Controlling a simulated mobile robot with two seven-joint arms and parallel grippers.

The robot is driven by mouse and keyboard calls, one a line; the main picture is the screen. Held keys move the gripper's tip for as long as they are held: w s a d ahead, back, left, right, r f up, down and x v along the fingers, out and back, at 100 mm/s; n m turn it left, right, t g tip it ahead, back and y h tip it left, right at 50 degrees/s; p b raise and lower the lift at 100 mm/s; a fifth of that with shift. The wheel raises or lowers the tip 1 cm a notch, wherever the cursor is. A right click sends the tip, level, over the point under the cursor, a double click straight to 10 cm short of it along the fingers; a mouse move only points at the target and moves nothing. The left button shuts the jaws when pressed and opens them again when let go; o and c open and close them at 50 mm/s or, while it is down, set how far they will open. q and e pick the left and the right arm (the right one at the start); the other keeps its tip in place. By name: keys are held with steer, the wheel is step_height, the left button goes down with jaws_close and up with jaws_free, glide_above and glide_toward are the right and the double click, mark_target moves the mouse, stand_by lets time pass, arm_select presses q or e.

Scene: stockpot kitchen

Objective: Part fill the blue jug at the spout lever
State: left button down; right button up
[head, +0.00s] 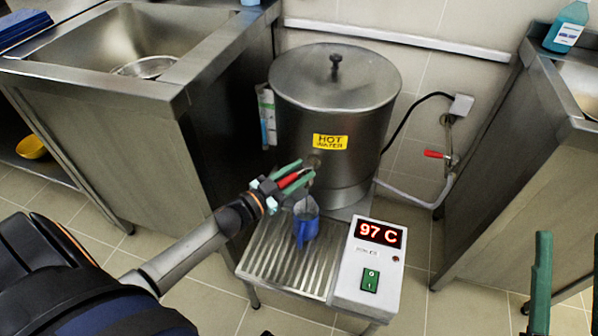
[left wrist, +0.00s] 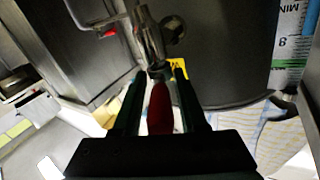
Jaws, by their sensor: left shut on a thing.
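The blue jug (head: 307,229) stands on the ribbed drip tray (head: 262,262) below the spout of the steel hot water pot (head: 335,100). My left gripper (head: 291,178) is shut on the red spout lever (head: 290,181), just above the jug. In the left wrist view the red lever (left wrist: 160,108) lies between the dark fingers, with the metal spout (left wrist: 149,38) beyond it. I cannot tell whether water runs or how full the jug is. My right gripper (head: 570,240) shows at the lower right edge, fingers apart and empty.
A control box (head: 372,262) reading 97 C stands right of the tray. A red-handled wall valve (head: 435,154) and hose are behind it. A steel sink unit (head: 110,85) stands left, another cabinet (head: 510,170) right. Tiled floor lies between.

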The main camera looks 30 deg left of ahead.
arm_select(q)
steer(key=shift+h, duration=0.3)
steer(key=shift+w+a+m+g+h, duration=0.2)
steer(key=shift+m+g+h, duration=0.3)
steer(key=shift+m+h, duration=0.35)
steer(key=shift+a+m+g+h+b, duration=0.25)
steer(key=shift+m+g+h+b, duration=0.45)
steer(key=shift+h, duration=0.45)
steer(key=shift+w+a+m+g+h+b, duration=0.1)
steer(key=shift+m+g+h+b, duration=0.4)
steer(key=shift+m+h, duration=0.35)
arm_select(e)
steer(key=y, duration=0.1)
steer(key=s+n+y, duration=0.2)
steer(key=shift+s+a+r, duration=0.15)
steer(key=shift+a+r, duration=0.1)
steer(key=shift+r, duration=0.15)
arm_select(q)
steer(key=shift+r, duration=0.1)
steer(key=c, duration=0.8)
jaws_free()
steer(key=shift+o, duration=0.2)
